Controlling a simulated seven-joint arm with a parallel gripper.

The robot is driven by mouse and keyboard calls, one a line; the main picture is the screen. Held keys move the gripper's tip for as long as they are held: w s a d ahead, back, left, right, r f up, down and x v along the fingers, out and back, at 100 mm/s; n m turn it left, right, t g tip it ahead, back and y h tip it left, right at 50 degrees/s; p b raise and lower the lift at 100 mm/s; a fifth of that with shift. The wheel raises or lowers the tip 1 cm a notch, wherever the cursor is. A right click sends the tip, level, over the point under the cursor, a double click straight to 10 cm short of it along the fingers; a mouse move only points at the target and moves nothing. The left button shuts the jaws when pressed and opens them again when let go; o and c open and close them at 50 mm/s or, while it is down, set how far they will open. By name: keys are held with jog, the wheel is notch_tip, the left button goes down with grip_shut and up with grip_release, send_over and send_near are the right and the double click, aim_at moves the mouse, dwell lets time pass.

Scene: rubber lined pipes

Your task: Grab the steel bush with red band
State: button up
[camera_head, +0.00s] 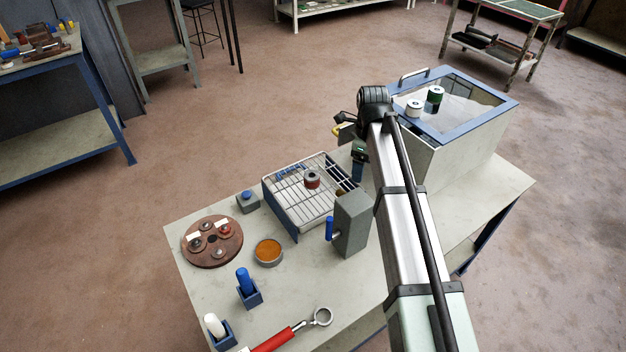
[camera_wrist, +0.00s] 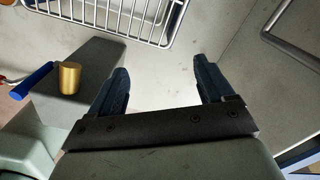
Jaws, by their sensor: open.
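A short bush with a dark red band and a grey top (camera_head: 312,179) stands on the wire rack (camera_head: 284,199) in the middle of the bench in the head view. My gripper (camera_wrist: 160,84) is open and empty in the wrist view, fingers wide apart over a bare grey surface. In the head view it hangs to the right of the rack, partly hidden by my arm and apart from the bush. The wrist view shows only the rack's wire edge (camera_wrist: 115,20), with no bush in sight.
A grey block with a blue handle (camera_head: 352,222) stands right of the rack. A blue-framed glass-lidded box (camera_head: 460,150) carries two banded bushes (camera_head: 414,108). A brown round plate (camera_head: 206,254), an orange-filled dish (camera_head: 268,251) and blue holders stand left and in front.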

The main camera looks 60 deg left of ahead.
jog(key=s+a+r+m, duration=0.2)
jog(key=s+a+r, duration=0.4)
jog(key=s+a, duration=0.3)
send_over(312, 175)
jog(key=d, duration=0.2)
jog(key=f, duration=0.8)
jog(key=shift+a, duration=0.25)
jog(key=shift+a+f, duration=0.3)
jog(key=shift+f, duration=0.55)
jog(key=f, duration=0.4)
jog(key=shift+a, duration=0.35)
jog(key=shift+c, duration=0.2)
jog(key=c, duration=1.4)
jog(key=shift+r, duration=0.15)
jog(key=shift+c, duration=0.2)
